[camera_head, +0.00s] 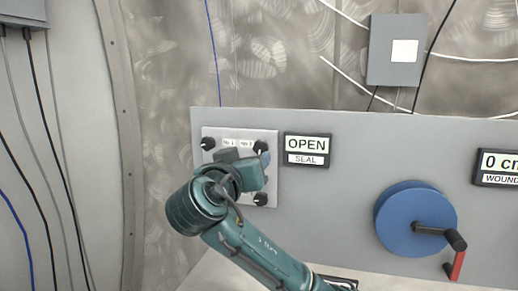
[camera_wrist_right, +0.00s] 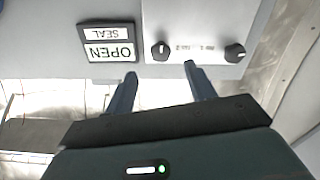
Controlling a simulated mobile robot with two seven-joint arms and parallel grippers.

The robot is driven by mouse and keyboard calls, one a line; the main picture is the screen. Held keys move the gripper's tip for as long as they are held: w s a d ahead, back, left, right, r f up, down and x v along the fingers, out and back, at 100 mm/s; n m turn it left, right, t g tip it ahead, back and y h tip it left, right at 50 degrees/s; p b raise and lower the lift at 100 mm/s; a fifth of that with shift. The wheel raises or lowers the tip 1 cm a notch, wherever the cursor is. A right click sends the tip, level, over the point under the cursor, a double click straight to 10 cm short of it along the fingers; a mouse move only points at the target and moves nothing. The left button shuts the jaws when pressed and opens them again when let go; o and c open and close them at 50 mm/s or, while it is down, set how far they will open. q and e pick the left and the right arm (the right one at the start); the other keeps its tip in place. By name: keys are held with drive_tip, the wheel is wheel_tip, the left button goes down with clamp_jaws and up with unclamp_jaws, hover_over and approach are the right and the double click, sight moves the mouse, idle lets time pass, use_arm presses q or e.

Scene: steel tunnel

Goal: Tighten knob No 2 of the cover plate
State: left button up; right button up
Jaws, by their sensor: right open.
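The light grey cover plate (camera_head: 270,184) is on the grey panel, with black knobs at its visible corners. Knob No 2 (camera_head: 260,145) is at its upper right, partly behind my right gripper (camera_head: 264,158). In the right wrist view, upside down, knob No 2 (camera_wrist_right: 161,50) has a white mark and appears just beyond the gap between the open fingers of my right gripper (camera_wrist_right: 160,69). No finger visibly touches it. Knob No 1 (camera_head: 208,143) is at the upper left, also in the wrist view (camera_wrist_right: 235,53). The lower left corner is hidden by my arm. My left gripper is out of view.
A sign (camera_head: 307,150) right of the plate reads OPEN, SEAL. A blue wheel (camera_head: 400,210) with a black crank and red handle protrudes farther right. A second display (camera_head: 496,167) is at the right edge. A grey box (camera_head: 385,65) and cables are on the wall above.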

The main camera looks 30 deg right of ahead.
sight(260, 151)
drive_tip(key=p+x, duration=0.1)
drive_tip(key=x, duration=0.5)
drive_tip(key=shift+w+d, duration=0.15)
drive_tip(key=shift+d, duration=0.1)
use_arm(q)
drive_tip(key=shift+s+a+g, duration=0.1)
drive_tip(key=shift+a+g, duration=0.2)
use_arm(e)
drive_tip(key=shift+x, duration=0.85)
drive_tip(key=shift+a, duration=0.1)
drive_tip(key=c, duration=1)
drive_tip(key=shift+f, duration=0.1)
